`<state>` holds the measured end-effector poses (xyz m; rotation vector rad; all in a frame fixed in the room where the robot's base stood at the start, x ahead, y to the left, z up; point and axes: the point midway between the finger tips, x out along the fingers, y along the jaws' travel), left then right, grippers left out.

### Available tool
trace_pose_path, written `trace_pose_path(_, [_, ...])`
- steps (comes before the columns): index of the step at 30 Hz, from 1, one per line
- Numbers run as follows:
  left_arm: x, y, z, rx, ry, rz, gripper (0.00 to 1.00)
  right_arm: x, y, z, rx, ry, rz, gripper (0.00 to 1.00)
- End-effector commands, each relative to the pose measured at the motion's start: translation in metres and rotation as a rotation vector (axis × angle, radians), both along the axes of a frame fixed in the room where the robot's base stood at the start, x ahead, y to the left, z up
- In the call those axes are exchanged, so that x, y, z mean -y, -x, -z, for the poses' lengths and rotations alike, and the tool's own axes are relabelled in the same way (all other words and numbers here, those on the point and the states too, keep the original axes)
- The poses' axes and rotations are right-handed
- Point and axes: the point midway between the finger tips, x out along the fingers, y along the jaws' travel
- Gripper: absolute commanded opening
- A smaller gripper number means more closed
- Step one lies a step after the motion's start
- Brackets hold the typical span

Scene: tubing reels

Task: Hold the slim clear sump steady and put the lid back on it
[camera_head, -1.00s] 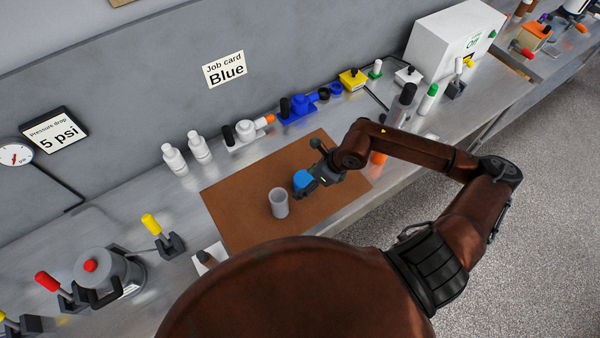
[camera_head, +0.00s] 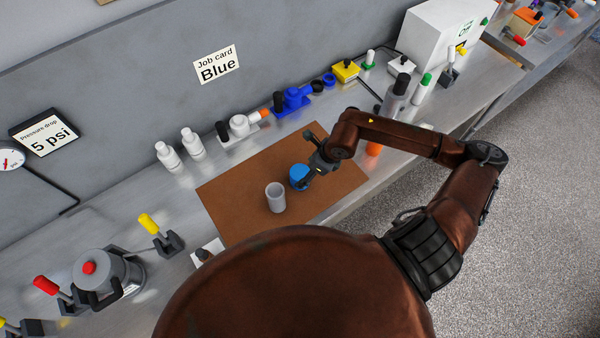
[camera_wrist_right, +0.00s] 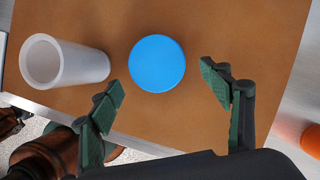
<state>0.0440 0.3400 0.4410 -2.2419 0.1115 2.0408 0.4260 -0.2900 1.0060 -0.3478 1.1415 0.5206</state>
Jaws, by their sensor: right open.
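The slim sump (camera_head: 275,198) is a pale, translucent-looking cup standing upright on the brown mat (camera_head: 240,189). It also shows at the left of the right wrist view (camera_wrist_right: 66,62). My right gripper (camera_head: 309,160) is open at the lid. In the right wrist view the lid (camera_wrist_right: 157,63) appears between the two spread fingertips, with a gap on each side; contact is not visible. My left gripper is not in view.
White bottles (camera_head: 192,142), a grey-white fitting (camera_head: 240,125) and a blue fitting (camera_head: 292,97) stand along the back of the bench. The mat left of the sump is clear.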

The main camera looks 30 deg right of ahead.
Motion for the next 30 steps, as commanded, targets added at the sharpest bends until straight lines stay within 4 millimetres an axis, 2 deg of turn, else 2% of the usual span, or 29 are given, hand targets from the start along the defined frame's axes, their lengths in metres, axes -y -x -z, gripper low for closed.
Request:
trace_pose_path(5, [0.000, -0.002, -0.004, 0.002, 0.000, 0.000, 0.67, -0.002, -0.002, 0.005, -0.001, -0.002, 0.001, 0.72])
trace_pose_path(10, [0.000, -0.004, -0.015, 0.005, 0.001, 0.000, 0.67, -0.010, -0.010, 0.027, -0.002, -0.003, 0.001, 0.72])
trace_pose_path(15, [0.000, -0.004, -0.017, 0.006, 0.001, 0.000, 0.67, -0.012, -0.016, 0.045, -0.001, -0.001, 0.001, 0.72])
trace_pose_path(26, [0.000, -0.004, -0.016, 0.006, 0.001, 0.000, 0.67, -0.013, -0.017, 0.048, 0.000, 0.000, 0.000, 0.72])
trace_pose_path(30, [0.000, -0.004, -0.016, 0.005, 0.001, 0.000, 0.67, -0.013, -0.017, 0.047, 0.000, 0.000, 0.000, 0.63])
